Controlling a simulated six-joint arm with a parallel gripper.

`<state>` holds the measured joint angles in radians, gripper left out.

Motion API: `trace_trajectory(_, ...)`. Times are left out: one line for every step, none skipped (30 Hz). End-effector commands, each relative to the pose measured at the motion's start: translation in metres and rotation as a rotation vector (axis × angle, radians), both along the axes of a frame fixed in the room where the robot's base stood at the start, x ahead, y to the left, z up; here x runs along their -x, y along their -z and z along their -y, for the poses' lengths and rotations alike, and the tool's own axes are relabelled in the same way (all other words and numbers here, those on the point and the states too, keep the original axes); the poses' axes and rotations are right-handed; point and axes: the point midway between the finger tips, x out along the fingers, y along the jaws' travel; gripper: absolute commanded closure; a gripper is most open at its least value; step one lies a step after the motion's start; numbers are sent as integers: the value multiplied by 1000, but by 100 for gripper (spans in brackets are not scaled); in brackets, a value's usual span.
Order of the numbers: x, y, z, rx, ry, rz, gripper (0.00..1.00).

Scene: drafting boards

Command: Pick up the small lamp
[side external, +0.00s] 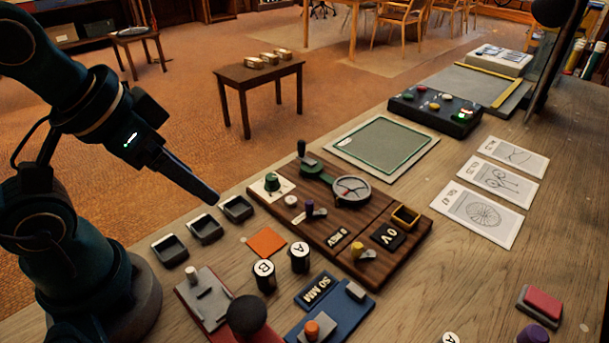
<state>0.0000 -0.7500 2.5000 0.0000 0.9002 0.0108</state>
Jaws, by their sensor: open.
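My gripper (208,190) is open and empty, above the left side of the workbench. It is near a row of small dark square trays (205,229), and its fingers overlap in this view. A dark lamp-like shape (550,12) stands at the top right, cut by the picture edge, far from my gripper. I cannot tell if it is the small lamp. No other thing is clearly a small lamp.
A wooden panel (318,232) with dials and knobs lies mid-bench. A green board (385,144), a dark box of coloured knobs (436,110) and drawing cards (482,213) lie beyond.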

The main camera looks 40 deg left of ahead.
Motion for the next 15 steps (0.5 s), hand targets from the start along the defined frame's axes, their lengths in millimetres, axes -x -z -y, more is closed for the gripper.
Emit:
trace_trajectory(1,0,0,-9,18,-3,28)
trace_trajectory(1,1,0,-21,37,-7,28)
trace_trajectory(2,1,-1,-44,69,-12,28)
trace_trajectory(3,0,-3,-66,101,-14,28)
trace_trajectory(2,-2,-4,-93,135,-15,28)
trace_trajectory(1,-4,-6,-133,190,-22,28)
trace_trajectory(1,-6,-7,-166,239,-32,28)
trace_trajectory(0,-7,-8,-200,298,-45,28)
trace_trajectory(-1,-9,-8,-248,387,-66,28)
trace_trajectory(-2,-10,-7,-284,456,-81,28)
trace_trajectory(-3,-11,-5,-321,532,-99,28)
trace_trajectory(-5,-12,-3,-371,639,-124,28)
trace_trajectory(-7,-12,-1,-409,721,-143,28)
trace_trajectory(-9,-13,2,-444,803,-161,28)
trace_trajectory(-11,-13,6,-493,915,-186,28)
